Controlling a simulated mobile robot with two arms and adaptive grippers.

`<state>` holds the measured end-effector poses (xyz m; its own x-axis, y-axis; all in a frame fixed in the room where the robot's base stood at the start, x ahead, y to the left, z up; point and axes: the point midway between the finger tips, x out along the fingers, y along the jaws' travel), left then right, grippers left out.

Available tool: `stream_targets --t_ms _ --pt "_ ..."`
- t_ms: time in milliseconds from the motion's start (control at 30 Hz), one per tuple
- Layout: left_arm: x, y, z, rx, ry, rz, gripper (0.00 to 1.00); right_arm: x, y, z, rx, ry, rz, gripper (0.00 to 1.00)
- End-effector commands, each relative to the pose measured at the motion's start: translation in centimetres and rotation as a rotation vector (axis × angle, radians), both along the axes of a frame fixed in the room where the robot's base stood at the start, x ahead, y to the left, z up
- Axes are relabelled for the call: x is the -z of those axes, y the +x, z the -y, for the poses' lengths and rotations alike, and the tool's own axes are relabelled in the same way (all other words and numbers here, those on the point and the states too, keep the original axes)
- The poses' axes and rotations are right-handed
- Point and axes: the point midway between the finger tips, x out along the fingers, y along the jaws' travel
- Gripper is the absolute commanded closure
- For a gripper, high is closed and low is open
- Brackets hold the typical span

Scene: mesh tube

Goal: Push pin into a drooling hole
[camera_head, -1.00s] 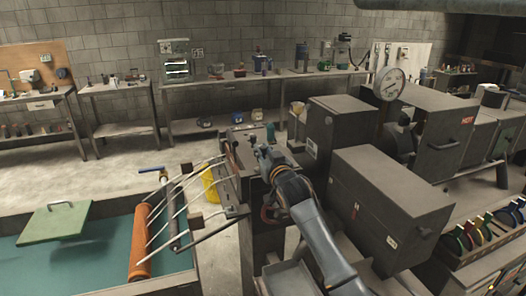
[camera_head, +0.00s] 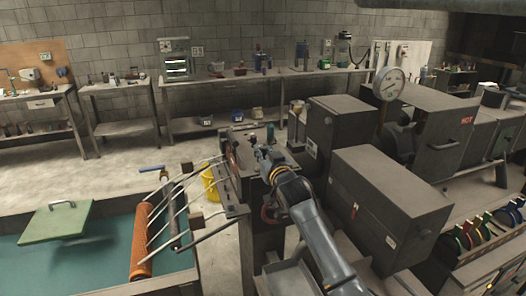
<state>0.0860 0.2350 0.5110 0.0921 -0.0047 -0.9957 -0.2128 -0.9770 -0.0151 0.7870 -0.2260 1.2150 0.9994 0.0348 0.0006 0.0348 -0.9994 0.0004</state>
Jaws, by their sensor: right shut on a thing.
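My right gripper (camera_head: 266,158) is at the end of the dark arm that reaches up from the bottom. It is over the top of the grey machine (camera_head: 228,186) in the middle of the view. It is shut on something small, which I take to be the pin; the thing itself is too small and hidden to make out. I cannot make out the hole. An orange mesh tube (camera_head: 147,240) lies at the machine's left, over the teal basin, with several pale rods running from it to the machine. My left gripper is not in view.
The teal basin (camera_head: 20,262) with a green handled board (camera_head: 57,222) is at the lower left. Grey metal boxes (camera_head: 385,195) stand close to the right of my arm. A yellow bucket (camera_head: 208,184) is behind the rods. Benches line the back wall, with open floor before them.

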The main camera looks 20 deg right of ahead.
Motion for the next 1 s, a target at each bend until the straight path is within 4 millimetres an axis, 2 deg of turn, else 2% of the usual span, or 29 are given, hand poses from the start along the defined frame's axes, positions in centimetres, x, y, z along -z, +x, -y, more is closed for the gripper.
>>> stream_targets --t_ms 233,267,367,400,767,867,1000 --pt "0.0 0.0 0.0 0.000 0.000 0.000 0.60 0.2 0.0 0.1 0.002 -0.002 -0.004 1.00" --pt "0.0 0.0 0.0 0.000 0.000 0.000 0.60 0.2 0.0 0.1 0.002 -0.002 -0.004 0.80" --pt "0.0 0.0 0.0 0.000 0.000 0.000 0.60 0.2 0.0 0.1 0.002 -0.002 -0.004 0.59" --pt "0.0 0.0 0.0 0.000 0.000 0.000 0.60 0.2 0.0 0.1 0.002 -0.002 -0.004 0.55" --pt "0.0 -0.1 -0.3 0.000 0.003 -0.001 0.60 0.2 -0.2 0.1 0.002 -0.002 -0.004 0.55" --pt "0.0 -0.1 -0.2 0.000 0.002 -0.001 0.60 0.2 -1.0 0.1 0.001 -0.002 -0.002 0.55" --pt "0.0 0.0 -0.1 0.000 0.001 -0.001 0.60 0.2 -2.9 0.1 0.000 -0.001 -0.001 0.55"
